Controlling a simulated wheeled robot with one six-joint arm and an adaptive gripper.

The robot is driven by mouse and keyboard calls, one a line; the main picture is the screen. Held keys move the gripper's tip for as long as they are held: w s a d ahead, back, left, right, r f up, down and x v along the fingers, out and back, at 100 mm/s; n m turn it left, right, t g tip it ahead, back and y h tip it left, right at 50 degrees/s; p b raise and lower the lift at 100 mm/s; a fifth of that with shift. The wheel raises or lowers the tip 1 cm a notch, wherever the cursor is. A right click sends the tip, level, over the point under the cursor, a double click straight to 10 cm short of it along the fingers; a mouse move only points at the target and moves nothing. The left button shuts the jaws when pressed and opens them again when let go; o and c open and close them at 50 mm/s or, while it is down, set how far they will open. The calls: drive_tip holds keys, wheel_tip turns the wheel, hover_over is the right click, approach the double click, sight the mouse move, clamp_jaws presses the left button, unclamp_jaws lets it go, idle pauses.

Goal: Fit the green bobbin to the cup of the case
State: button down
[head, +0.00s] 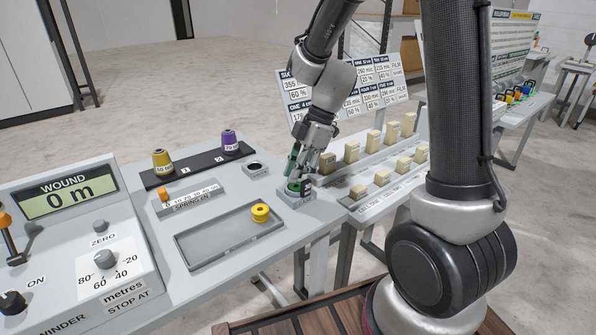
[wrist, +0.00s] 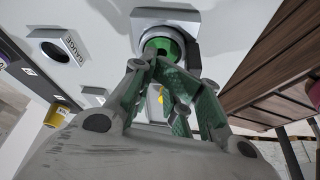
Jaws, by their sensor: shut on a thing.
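The green bobbin (head: 294,187) is at the grey case block (head: 294,201), near the right edge of the bench. In the wrist view the bobbin (wrist: 163,46) shows within the round rim of the case's cup (wrist: 143,28). My gripper (head: 300,176) points down over the case and is shut on the bobbin. Its fingertips (wrist: 152,64) hide part of the bobbin and of the cup's near side. I cannot tell how deep the bobbin sits.
A grey tray (head: 197,255) holds a yellow bobbin (head: 260,212). A gauge block (head: 257,168) with a round hole stands behind the case. Yellow (head: 162,163) and purple (head: 229,142) thread cones stand on a black strip. Cream blocks (head: 352,151) line the bench at right.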

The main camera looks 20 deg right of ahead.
drive_tip(key=shift+s+a, duration=0.1)
drive_tip(key=shift+s, duration=0.05)
idle(0.7)
drive_tip(key=c, duration=1.1)
unclamp_jaws()
drive_tip(key=v, duration=1.2)
